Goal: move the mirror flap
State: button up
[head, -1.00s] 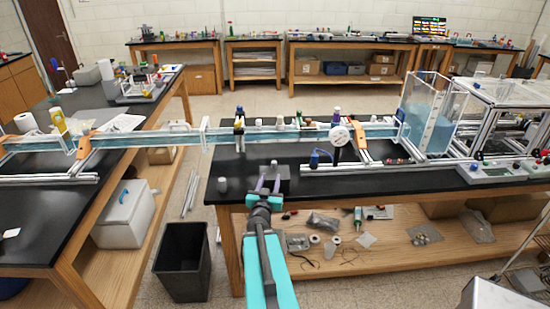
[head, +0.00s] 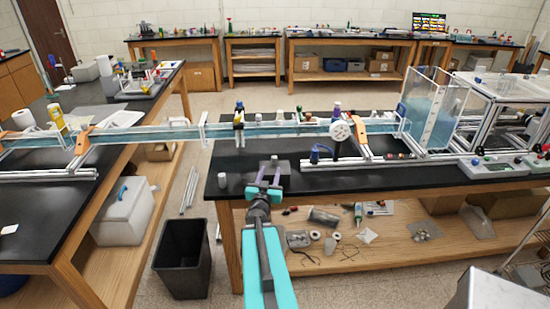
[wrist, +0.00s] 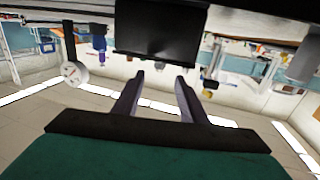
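A dark grey block or plate (head: 283,166) sits at the front edge of the black bench, just left of the middle of the head view. In the wrist view it is a dark flat panel (wrist: 157,38) just beyond the fingertips. It may be the mirror flap; its reflective face cannot be made out. My gripper (head: 269,170) is in front of it, with its two fingers pointing at it. In the wrist view my gripper (wrist: 160,72) has its fingers apart with nothing between them. Whether a fingertip touches the panel cannot be told.
A long clear water channel (head: 270,131) runs across both benches behind the panel. A white disc (head: 340,131) and a small white cylinder (head: 222,180) stand near. A clear tank (head: 428,110) is at right. A black bin (head: 181,260) stands on the floor at left.

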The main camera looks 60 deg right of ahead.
aim_at(273, 159)
jog(key=shift+w+d+f+b, duration=0.2)
jog(key=shift+d+b, duration=0.45)
jog(key=shift+b, duration=1.55)
jog(key=b, duration=0.4)
jog(key=shift+w+d+r, duration=0.1)
jog(key=shift+w+d, duration=0.2)
jog(key=shift+d, duration=0.1)
jog(key=shift+x, duration=0.9)
jog(key=p+x, duration=0.1)
jog(key=x, duration=0.8)
jog(key=shift+p, duration=0.4)
jog(key=shift+r, duration=0.15)
jog(key=shift+c, duration=0.3)
grip_shut()
